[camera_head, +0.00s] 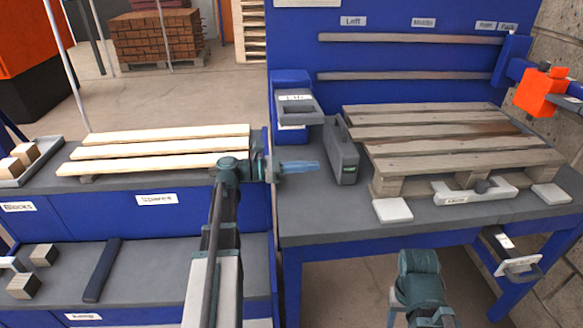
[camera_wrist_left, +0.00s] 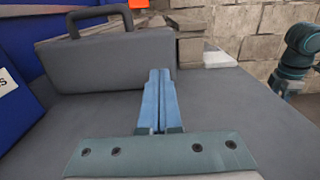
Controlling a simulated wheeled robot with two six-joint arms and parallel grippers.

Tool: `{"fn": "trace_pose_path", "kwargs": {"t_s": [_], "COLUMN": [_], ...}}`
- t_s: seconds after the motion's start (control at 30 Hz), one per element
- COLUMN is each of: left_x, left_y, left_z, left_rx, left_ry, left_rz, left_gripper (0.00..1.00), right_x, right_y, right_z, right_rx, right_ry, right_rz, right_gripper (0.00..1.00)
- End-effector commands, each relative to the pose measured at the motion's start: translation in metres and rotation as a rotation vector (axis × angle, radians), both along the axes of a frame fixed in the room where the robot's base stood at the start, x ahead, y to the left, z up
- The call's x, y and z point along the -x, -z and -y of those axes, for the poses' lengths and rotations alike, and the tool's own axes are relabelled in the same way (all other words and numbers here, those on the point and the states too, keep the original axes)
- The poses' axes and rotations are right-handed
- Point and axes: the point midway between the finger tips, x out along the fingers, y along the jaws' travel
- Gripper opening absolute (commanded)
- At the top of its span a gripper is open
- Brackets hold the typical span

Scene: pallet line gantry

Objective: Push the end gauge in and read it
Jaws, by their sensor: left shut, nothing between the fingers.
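A grey upright block with a carrying handle (camera_head: 341,152), which looks like the end gauge, stands on the grey bench at the left end of the wooden pallet (camera_head: 455,135). A small label on its side is too small to read. The block (camera_wrist_left: 95,62) also shows in the left wrist view, upright behind my fingers. My left gripper (camera_head: 317,165) is shut and empty, its blue fingers pointing at the block from the left. The fingertips (camera_wrist_left: 159,72) overlap the block's lower right part; I cannot tell whether they touch it. My right gripper is out of view; only part of that arm shows.
A blue and grey holder (camera_head: 293,105) stands behind the block. White pads (camera_head: 392,210) and a white handled piece (camera_head: 474,190) lie along the pallet's front. Pale planks (camera_head: 160,148) lie on the left bench. An orange block on a blue bracket (camera_head: 541,92) hangs at right.

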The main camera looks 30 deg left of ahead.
Motion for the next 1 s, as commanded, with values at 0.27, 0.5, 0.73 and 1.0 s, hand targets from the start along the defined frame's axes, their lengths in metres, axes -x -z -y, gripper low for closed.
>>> {"fn": "trace_pose_path", "kwargs": {"t_s": [0.27,0.5,0.73,1.0], "left_x": [-0.022,-0.028,-0.028,-0.038], "left_y": [0.000,0.000,0.000,0.000], "left_z": [0.034,0.043,0.044,0.059], "left_rx": [0.000,0.000,0.000,0.000], "left_ry": [0.002,0.000,0.000,0.003], "left_rz": [0.000,0.000,0.000,0.000], "left_gripper": [0.00,0.00,0.00,0.00], "right_x": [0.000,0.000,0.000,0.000], "right_y": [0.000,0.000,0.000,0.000], "right_z": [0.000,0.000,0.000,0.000], "right_rx": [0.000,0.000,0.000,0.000], "right_ry": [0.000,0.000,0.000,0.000], "right_rz": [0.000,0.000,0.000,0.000], "right_gripper": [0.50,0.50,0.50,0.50]}}
